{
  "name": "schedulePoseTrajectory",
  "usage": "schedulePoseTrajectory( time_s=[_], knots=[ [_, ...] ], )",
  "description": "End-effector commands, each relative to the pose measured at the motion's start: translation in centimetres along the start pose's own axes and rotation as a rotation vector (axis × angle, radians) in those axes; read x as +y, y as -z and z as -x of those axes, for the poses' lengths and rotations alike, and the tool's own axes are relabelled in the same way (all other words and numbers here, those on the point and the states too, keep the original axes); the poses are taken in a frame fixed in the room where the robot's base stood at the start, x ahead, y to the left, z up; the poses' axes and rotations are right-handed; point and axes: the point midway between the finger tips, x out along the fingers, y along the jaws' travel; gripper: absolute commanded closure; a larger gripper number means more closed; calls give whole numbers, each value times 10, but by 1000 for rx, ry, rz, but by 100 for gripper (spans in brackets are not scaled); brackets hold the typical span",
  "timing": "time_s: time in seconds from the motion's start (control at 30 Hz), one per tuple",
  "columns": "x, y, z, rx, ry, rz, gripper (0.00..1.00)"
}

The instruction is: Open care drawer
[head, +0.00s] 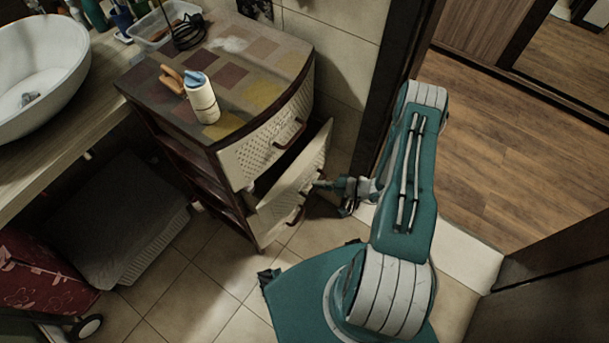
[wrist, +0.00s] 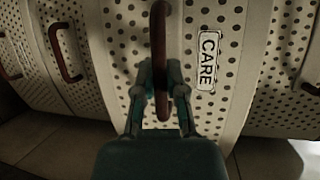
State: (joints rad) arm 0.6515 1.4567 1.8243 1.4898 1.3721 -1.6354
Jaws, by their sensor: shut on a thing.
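The care drawer (head: 293,180) has a pale perforated front and is partly pulled out of the cabinet, with a dark gap behind its front. In the wrist view its front (wrist: 215,105) carries a white CARE label (wrist: 208,60). Its brown curved handle (wrist: 160,35) runs between the two fingers of my gripper (wrist: 160,85), which is shut on it. In the head view my gripper (head: 318,186) is at the outer side of the drawer front; the fingertips are small and the grip is hard to see there.
The cabinet top (head: 235,65) holds a white bottle (head: 203,100) and a clear bin (head: 165,22). The top drawer (head: 265,135) above is closed. A dark door frame (head: 395,80) stands close right of my gripper. Tiled floor (head: 215,285) is open in front.

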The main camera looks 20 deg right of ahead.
Motion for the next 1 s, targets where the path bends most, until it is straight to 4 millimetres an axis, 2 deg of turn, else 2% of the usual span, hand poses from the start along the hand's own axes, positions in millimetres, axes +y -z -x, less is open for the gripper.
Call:
schedulePoseTrajectory(
  time_s=[0.03, 0.2, 0.5, 0.7, 1.0],
  knots=[
    [6, -6, 14, 7, -6, -7, 100],
    [16, -24, 57, 8, -6, -6, 100],
    [30, -52, 125, 6, -6, -4, 100],
    [37, -66, 156, 2, -6, -3, 100],
    [42, -74, 176, -1, -7, -1, 100]
  ],
)
